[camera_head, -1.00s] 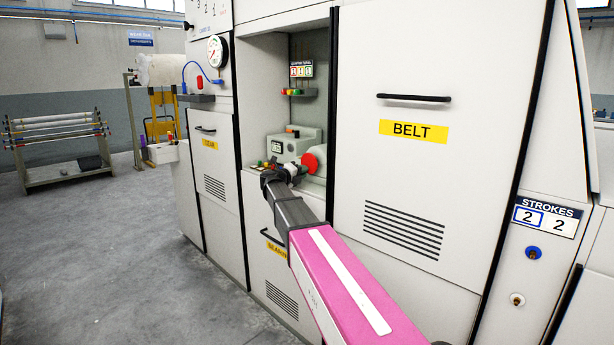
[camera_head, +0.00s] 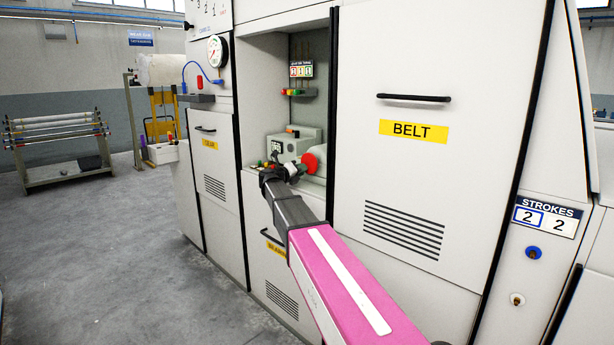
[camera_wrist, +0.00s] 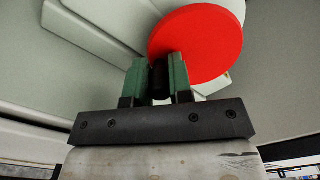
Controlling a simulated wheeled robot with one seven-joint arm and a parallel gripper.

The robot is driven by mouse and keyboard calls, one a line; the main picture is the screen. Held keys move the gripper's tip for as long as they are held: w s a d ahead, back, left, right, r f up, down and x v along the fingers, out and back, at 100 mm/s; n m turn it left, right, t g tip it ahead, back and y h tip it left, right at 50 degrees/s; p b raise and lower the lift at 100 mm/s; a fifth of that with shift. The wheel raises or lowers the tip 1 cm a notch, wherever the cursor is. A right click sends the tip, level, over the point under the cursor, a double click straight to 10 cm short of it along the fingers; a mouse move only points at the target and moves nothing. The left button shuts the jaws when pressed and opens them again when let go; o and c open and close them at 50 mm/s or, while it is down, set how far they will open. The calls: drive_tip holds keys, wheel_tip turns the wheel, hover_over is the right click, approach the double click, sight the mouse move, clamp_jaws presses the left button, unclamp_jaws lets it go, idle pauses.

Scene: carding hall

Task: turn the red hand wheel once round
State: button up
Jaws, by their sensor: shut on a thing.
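The red hand wheel (camera_head: 309,163) is a red disc at the right of a grey unit in an open recess of the machine. It fills the upper middle of the wrist view (camera_wrist: 205,45). My gripper (camera_wrist: 159,78) has green fingers closed on a short dark handle (camera_wrist: 158,80) at the lower left of the wheel's face. In the head view my gripper (camera_head: 296,170) reaches into the recess at the wheel. The arm and fingers hide part of the wheel's lower left and most of the handle.
A grey unit (camera_head: 287,146) with a small display stands left of the wheel. Small coloured buttons (camera_head: 290,92) and a counter (camera_head: 301,70) are above. The BELT door (camera_head: 430,180) is right of the recess. A gauge (camera_head: 216,49) is left. Open floor lies left.

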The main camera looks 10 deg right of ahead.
drive_tip(key=shift+w+a+r+m, duration=0.2)
drive_tip(key=shift+w+m, duration=0.05)
drive_tip(key=shift+m, duration=0.75)
drive_tip(key=shift+w+r+m, duration=0.1)
drive_tip(key=shift+r+m, duration=0.05)
drive_tip(key=shift+m, duration=0.45)
drive_tip(key=shift+a+r+m, duration=0.1)
drive_tip(key=shift+r+m, duration=0.05)
drive_tip(key=shift+m, duration=0.45)
drive_tip(key=shift+w+r+m, duration=0.15)
drive_tip(key=shift+r+m, duration=0.1)
drive_tip(key=shift+m, duration=0.75)
drive_tip(key=shift+a, duration=0.1)
drive_tip(key=shift+w+r+m, duration=0.1)
drive_tip(key=shift+r+m, duration=0.1)
drive_tip(key=shift+m, duration=0.5)
drive_tip(key=shift+r+m, duration=0.2)
drive_tip(key=shift+m, duration=0.5)
